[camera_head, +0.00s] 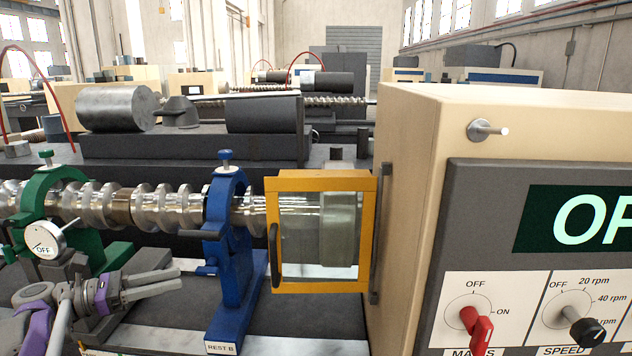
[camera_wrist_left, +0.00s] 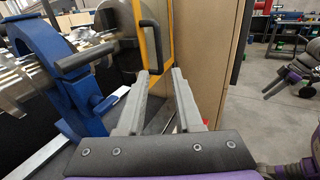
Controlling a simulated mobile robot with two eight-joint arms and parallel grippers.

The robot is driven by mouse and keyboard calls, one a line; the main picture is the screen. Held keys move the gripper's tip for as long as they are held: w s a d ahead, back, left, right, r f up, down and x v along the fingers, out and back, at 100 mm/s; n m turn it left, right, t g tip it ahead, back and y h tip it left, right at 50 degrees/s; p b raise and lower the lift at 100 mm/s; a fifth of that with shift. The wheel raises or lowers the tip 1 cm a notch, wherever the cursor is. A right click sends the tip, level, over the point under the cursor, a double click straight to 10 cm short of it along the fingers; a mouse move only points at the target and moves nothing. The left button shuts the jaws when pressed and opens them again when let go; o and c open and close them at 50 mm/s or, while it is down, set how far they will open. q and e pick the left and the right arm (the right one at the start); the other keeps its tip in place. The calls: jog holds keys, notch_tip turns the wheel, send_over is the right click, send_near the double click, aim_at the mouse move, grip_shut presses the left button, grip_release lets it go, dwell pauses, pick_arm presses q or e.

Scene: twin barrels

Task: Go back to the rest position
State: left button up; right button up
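My left gripper (camera_head: 180,277) is at the lower left of the head view, in front of the blue rest and below the shaft. In the left wrist view its two grey fingers (camera_wrist_left: 160,74) stand apart with nothing between them. The fingers point toward the yellow-framed guard and the beige cabinet side. At the right edge of the left wrist view a grey and purple arm end, apparently my right gripper (camera_wrist_left: 272,91), hangs over the floor. Its fingers are too small to read. It does not show in the head view.
The blue rest (camera_head: 226,270) and green rest (camera_head: 51,200) surround the metal screw shaft (camera_head: 165,206). The yellow-framed guard (camera_head: 320,287) adjoins the beige cabinet (camera_head: 407,135), whose panel has a red switch (camera_head: 474,325) and black knob (camera_head: 585,331).

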pick_arm(q)
jog(key=s+d+f+m+g+y, duration=0.3)
jog(key=s+d+f+m+y, duration=0.5)
jog(key=d+f, duration=0.5)
jog(key=s+f+m+y, duration=0.8)
jog(key=s+f+m, duration=0.6)
jog(key=s, duration=0.4)
jog(key=shift+s+a+m+t, duration=0.25)
jog(key=shift+m+t, duration=0.15)
jog(key=shift+m, duration=0.1)
jog(key=shift+f, duration=0.1)
jog(key=shift+c, duration=0.3)
